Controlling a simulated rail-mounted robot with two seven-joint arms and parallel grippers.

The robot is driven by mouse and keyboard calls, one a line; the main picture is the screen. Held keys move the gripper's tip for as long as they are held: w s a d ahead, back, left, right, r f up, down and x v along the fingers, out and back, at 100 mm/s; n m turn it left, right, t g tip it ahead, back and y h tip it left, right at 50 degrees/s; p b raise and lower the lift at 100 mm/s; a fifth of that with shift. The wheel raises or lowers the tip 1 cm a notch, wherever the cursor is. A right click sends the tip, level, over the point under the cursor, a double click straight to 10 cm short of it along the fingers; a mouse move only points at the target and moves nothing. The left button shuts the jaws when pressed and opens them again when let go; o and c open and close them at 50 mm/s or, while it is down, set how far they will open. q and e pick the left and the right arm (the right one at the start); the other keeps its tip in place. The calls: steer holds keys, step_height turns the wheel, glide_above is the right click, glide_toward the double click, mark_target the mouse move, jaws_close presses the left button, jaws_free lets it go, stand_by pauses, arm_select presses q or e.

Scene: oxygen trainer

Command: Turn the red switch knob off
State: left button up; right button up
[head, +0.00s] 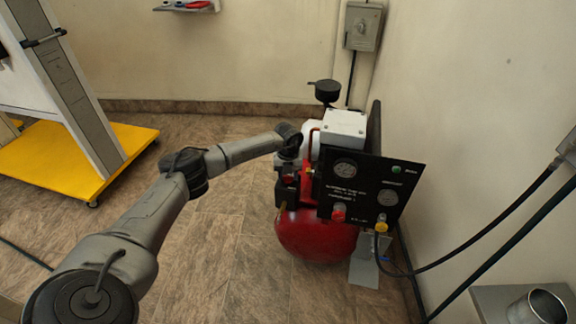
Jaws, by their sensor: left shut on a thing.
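The red compressor (318,238) stands against the right wall, with a black gauge panel (362,188) on its front. My left arm reaches in from the lower left, and my left gripper (288,168) points down at the compressor's left side. It is shut on the red switch knob (288,179), a small red part on top of a black box (287,195). The fingers hide much of the knob, and its turned position cannot be read. A separate red knob (338,213) and a yellow knob (381,226) sit low on the panel. My right gripper is not in view.
A yellow-based stand (120,150) is at the left. Dark hoses (490,232) run from the right wall to the panel. A metal cup (537,307) sits on a shelf at lower right. The tiled floor left of the compressor is clear apart from my arm.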

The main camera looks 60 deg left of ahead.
arm_select(q)
steer(key=n+p, duration=0.2)
steer(key=p, duration=0.1)
steer(key=n+p, duration=0.3)
steer(key=p, duration=0.1)
steer(key=n+p, duration=0.3)
steer(key=p, duration=0.1)
steer(key=shift+r, duration=0.3)
steer(key=shift+n+p, duration=0.8)
steer(key=shift+n, duration=0.2)
steer(key=n+p, duration=0.1)
steer(key=n, duration=0.2)
steer(key=shift+f+p, duration=0.15)
steer(key=shift+p, duration=0.2)
steer(key=shift+f+n+p, duration=0.1)
steer(key=shift+n+p, duration=0.3)
steer(key=shift+n, duration=0.5)
steer(key=o, duration=0.9)
